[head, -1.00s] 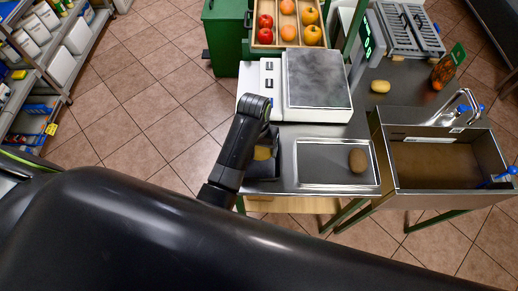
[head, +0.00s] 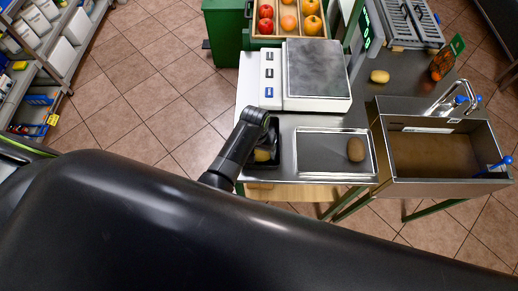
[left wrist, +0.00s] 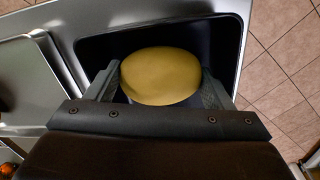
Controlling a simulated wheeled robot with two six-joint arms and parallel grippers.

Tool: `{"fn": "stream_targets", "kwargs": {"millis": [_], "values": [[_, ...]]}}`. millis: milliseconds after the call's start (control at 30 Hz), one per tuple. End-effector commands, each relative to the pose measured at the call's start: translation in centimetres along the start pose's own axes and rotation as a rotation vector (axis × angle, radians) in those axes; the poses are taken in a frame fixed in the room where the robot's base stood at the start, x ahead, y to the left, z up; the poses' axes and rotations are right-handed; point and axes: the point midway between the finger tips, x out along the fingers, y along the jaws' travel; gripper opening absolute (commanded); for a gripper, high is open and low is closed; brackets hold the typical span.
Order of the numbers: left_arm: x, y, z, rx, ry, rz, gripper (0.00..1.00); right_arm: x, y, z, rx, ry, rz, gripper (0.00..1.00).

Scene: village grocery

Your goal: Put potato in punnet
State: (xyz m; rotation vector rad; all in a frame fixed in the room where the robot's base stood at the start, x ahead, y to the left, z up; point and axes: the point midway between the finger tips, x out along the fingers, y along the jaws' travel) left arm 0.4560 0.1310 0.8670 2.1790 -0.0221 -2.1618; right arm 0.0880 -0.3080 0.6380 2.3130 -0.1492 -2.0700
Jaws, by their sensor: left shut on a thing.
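My left gripper (head: 268,146) is shut on a yellow potato (head: 263,156) at the left end of the steel counter. In the left wrist view the gripper (left wrist: 161,84) has one finger on each side of the potato (left wrist: 160,75). The black punnet (head: 283,139) is around and below the potato; its dark inside and rim also show in the left wrist view (left wrist: 225,35). The potato appears inside the punnet's outline; I cannot tell whether it touches the bottom. The gripper partly hides both in the head view. My right gripper is not in view.
A steel tray (head: 320,153) with a brown oval item (head: 356,150) lies right of the punnet. A sink (head: 433,153) stands farther right, a scale (head: 318,70) behind. Another yellow potato (head: 380,76) lies on the back counter.

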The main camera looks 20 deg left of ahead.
Motion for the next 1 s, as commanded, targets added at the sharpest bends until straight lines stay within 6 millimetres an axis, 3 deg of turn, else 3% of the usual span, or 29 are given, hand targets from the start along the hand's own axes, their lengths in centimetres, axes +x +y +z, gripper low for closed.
{"fn": "stream_targets", "kwargs": {"millis": [167, 200, 233, 667, 867, 1000], "values": [[0.3, 0.0, 0.0, 0.0, 0.0, 0.0, 0.49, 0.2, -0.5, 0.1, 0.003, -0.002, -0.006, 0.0], [0.2, 0.0, 0.0, 0.0, 0.0, 0.0, 0.8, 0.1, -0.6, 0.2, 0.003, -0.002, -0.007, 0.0], [0.2, 0.0, 0.0, 0.0, 0.0, 0.0, 0.84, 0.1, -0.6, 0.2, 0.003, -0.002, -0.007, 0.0], [-0.5, 0.0, -0.1, 0.0, 0.001, 0.001, 0.84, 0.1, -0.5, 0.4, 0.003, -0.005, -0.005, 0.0], [-2.9, 0.1, -0.1, 0.001, 0.004, 0.002, 0.84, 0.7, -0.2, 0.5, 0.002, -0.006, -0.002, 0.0], [-5.5, 0.0, -0.1, 0.0, 0.005, 0.001, 0.84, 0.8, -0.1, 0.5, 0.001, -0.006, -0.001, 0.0]]}}
